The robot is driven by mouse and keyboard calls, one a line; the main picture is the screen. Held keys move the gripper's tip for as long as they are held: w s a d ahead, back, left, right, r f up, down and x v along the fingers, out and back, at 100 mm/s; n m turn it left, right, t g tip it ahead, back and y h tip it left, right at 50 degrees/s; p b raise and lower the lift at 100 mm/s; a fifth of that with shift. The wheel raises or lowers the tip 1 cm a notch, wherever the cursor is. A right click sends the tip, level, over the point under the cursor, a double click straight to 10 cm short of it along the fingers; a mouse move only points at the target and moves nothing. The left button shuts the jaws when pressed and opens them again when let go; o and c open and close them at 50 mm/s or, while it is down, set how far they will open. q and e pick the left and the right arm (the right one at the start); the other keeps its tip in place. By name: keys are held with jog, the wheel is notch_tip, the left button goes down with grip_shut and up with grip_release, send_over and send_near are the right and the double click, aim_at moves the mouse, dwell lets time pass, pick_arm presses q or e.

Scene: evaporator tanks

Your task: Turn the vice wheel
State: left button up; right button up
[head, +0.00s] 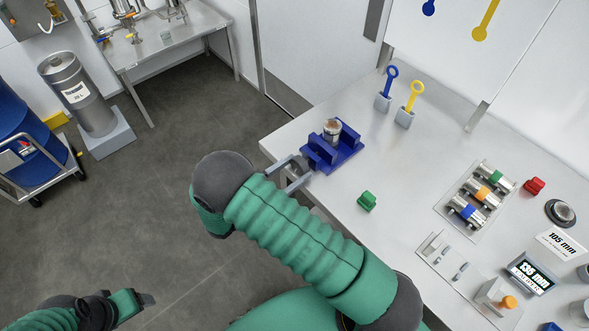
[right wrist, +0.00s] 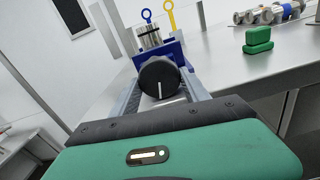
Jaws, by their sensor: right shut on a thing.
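The blue vice (head: 345,152) stands at the left edge of the white bench, with a metal cylinder (head: 332,127) upright between its jaws. It also shows in the right wrist view (right wrist: 172,50). Its wheel is a black round knob (right wrist: 158,82) with a white line, which stands nearly upright in that view. My right gripper (head: 299,173) reaches the vice from the left, its grey fingers shut on the wheel, one on each side. The wheel is partly hidden by the fingers in the head view. My left gripper (head: 148,299) hangs low over the floor at bottom left, away from the bench; its fingers are unclear.
A green block (head: 367,201) lies on the bench right of the vice. Blue (head: 388,82) and yellow (head: 411,97) ring-handled tools stand behind it. A rack of banded cylinders (head: 476,197) and a display (head: 530,272) are farther right. Bench surface around the vice is mostly clear.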

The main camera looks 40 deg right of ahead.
jog(key=c, duration=0.3)
jog(key=shift+w+a+f+m+b, duration=0.1)
jog(key=shift+a+m+b, duration=0.2)
jog(key=shift+m, duration=0.5)
jog(key=shift+d+m, duration=0.15)
jog(key=shift+m, duration=0.45)
jog(key=o, duration=1.3)
jog(key=shift+o, duration=0.5)
jog(key=shift+a, duration=0.3)
